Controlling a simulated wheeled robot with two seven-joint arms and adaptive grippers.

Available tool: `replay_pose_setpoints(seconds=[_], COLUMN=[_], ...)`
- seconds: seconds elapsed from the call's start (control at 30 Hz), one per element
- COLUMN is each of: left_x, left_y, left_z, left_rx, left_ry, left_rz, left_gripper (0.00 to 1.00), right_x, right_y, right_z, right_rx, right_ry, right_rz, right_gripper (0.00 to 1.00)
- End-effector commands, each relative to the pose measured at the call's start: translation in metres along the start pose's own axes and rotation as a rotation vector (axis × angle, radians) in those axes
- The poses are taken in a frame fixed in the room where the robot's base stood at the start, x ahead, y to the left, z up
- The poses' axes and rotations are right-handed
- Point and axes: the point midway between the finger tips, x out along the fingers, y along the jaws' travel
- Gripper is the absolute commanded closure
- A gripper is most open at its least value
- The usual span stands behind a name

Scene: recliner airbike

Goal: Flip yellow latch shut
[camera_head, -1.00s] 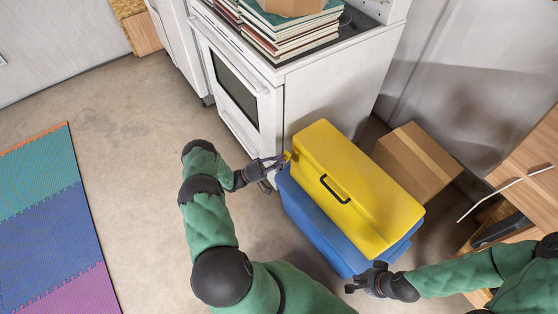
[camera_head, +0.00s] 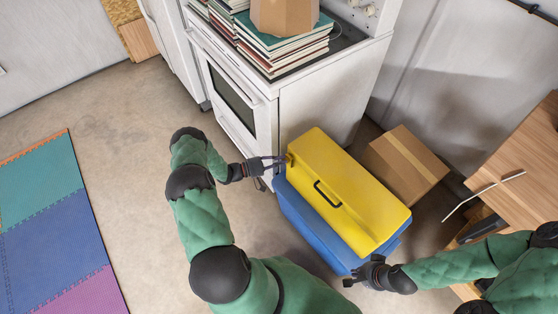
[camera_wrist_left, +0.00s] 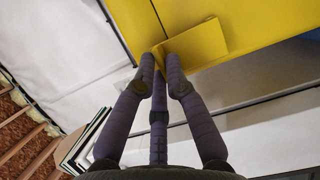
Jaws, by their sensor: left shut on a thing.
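A blue cooler box (camera_head: 318,228) with a yellow lid (camera_head: 345,190) stands on the floor, its lid down. The yellow latch (camera_wrist_left: 198,44) is a flat flap sticking out at the lid's edge in the left wrist view. My left gripper (camera_head: 279,162) is at the lid's far left end. In the left wrist view its fingers (camera_wrist_left: 162,60) close together on the latch's near edge. The latch is mostly hidden by the fingers in the head view. My right gripper (camera_head: 352,277) is beside the box's near right end, and its finger gap is unclear.
A white stove (camera_head: 310,100) stands right behind the box, with stacked books (camera_head: 290,55) on top. A cardboard box (camera_head: 405,163) sits close to the right. A wooden desk (camera_head: 515,170) is at the far right. Open floor lies to the left, with coloured mats (camera_head: 50,220).

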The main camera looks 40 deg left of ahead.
Motion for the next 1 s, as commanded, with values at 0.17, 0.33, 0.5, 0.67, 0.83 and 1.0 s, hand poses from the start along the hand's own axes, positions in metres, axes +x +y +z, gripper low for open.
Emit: replay_pose_setpoints(seconds=[0.17, 0.33, 0.5, 0.67, 0.83, 1.0], left_x=[0.001, 0.001, 0.001, 0.001, -0.001, -0.017], left_y=[0.0, 0.0, 0.0, 0.0, 0.0, 0.0], left_z=[-0.001, -0.001, -0.001, 0.0, -0.001, -0.001], left_rx=[-0.002, -0.002, -0.002, -0.002, -0.002, -0.002], left_ry=[0.0, 0.0, 0.0, 0.0, 0.001, 0.002], left_rz=[-0.006, -0.005, -0.005, -0.005, -0.005, -0.005], left_gripper=[1.0, 1.0, 0.63, 0.63, 0.63, 0.63], right_x=[-0.001, 0.0, 0.0, -0.001, -0.001, -0.001], right_y=[0.0, 0.0, 0.0, 0.0, 0.0, 0.0], right_z=[0.0, 0.0, 0.0, 0.0, 0.0, 0.0], right_rx=[0.0, 0.0, 0.0, 0.0, 0.0, 0.0], right_ry=[0.0, 0.0, 0.0, 0.0, 0.0, 0.0], right_rz=[0.0, 0.0, 0.0, 0.0, 0.0, 0.0], right_gripper=[1.0, 1.0, 1.0, 1.0, 1.0, 1.0])
